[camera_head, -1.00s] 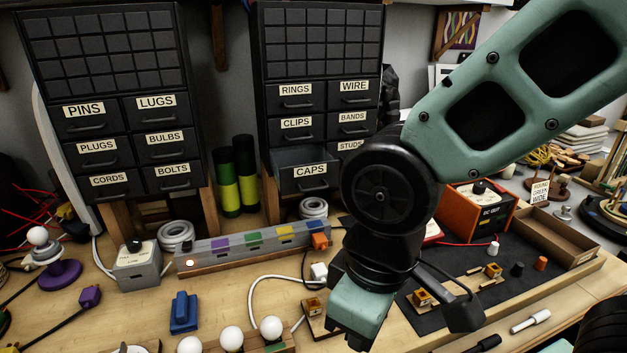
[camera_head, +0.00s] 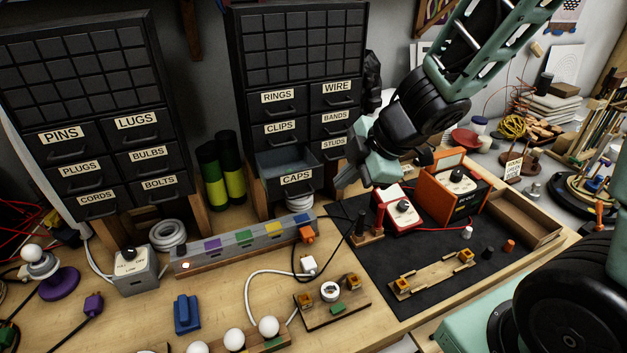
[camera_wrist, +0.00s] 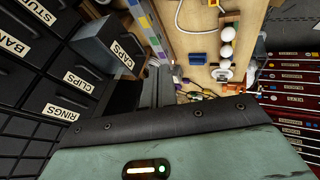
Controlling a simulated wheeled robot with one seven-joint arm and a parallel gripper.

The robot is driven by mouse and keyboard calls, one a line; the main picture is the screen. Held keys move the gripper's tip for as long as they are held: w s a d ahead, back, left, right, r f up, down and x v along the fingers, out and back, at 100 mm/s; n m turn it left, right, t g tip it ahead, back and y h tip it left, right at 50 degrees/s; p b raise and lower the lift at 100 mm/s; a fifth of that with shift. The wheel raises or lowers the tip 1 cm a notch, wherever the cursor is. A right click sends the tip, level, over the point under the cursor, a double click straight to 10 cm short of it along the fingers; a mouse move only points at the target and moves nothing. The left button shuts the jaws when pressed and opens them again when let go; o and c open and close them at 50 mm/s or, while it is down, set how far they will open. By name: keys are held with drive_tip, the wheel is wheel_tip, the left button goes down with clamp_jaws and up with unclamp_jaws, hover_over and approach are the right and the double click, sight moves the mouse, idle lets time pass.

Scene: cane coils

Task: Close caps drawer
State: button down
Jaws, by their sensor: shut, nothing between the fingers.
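The caps drawer (camera_head: 291,182) is a dark drawer at the bottom left of the right-hand cabinet (camera_head: 300,60). It stands pulled out, with its open top showing and a white CAPS label on its front. It also shows in the wrist view (camera_wrist: 104,47), sticking out past the drawer fronts beside it. My gripper (camera_head: 346,178) is shut and empty, to the right of the caps drawer and apart from it. In the wrist view the dark fingers (camera_wrist: 160,88) point toward the bench, beside the drawer.
The RINGS, CLIPS, WIRE and BANDS drawers are shut. A white coil (camera_head: 300,201) lies below the caps drawer. A grey strip with coloured blocks (camera_head: 240,243) lies in front of it. A red box (camera_head: 398,210) and an orange box (camera_head: 452,187) stand to the right on a dark mat.

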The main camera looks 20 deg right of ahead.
sight(292, 185)
drive_tip(key=w+a+f+b, duration=0.3)
drive_tip(key=w+f+b, duration=0.1)
drive_tip(key=w+f, duration=0.4)
drive_tip(key=shift+a+f+b, duration=0.2)
drive_tip(key=shift+f+b, duration=0.15)
drive_tip(key=shift+f, duration=0.2)
drive_tip(key=shift+w, duration=0.1)
